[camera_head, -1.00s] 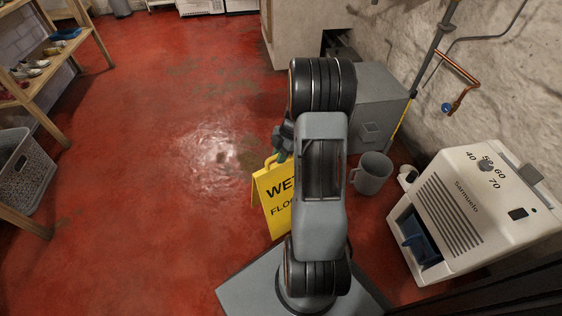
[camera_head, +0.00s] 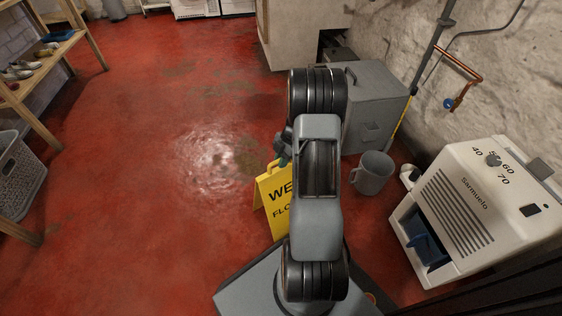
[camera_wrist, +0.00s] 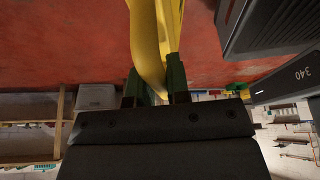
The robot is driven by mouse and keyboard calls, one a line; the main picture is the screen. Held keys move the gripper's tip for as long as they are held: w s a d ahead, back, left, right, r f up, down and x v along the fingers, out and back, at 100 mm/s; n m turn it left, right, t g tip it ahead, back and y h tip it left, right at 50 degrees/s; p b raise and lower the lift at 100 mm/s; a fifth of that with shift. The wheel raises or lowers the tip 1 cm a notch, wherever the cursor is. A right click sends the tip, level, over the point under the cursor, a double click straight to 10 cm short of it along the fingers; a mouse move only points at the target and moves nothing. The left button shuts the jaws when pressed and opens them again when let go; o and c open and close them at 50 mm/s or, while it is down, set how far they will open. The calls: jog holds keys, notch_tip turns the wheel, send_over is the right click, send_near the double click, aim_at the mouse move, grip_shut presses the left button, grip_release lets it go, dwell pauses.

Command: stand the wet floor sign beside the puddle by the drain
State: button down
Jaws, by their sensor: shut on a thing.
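The yellow wet floor sign (camera_head: 274,208) is upright in the head view, just in front of my base and partly hidden behind my arm. My gripper (camera_head: 284,150) is at the sign's top edge, mostly hidden by my arm. In the wrist view my gripper (camera_wrist: 156,88) is shut on the yellow sign (camera_wrist: 150,45), whose body runs away between the fingers. The puddle (camera_head: 205,160) is a shiny wet patch on the red floor, left of the sign and apart from it. I cannot make out the drain clearly. Whether the sign's feet touch the floor is hidden.
A grey mug-shaped bucket (camera_head: 372,173) and a grey box (camera_head: 374,100) stand right of my arm. A white machine (camera_head: 480,215) is at the right by the wall. A wooden shelf (camera_head: 40,70) and grey basket (camera_head: 18,178) are at the left. Floor (camera_head: 110,200) around the puddle is clear.

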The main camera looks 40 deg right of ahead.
jog(key=c, duration=1.5)
grip_release()
jog(key=shift+f, duration=0.1)
jog(key=shift+c, duration=0.2)
jog(key=o, duration=0.4)
jog(key=shift+o, duration=0.2)
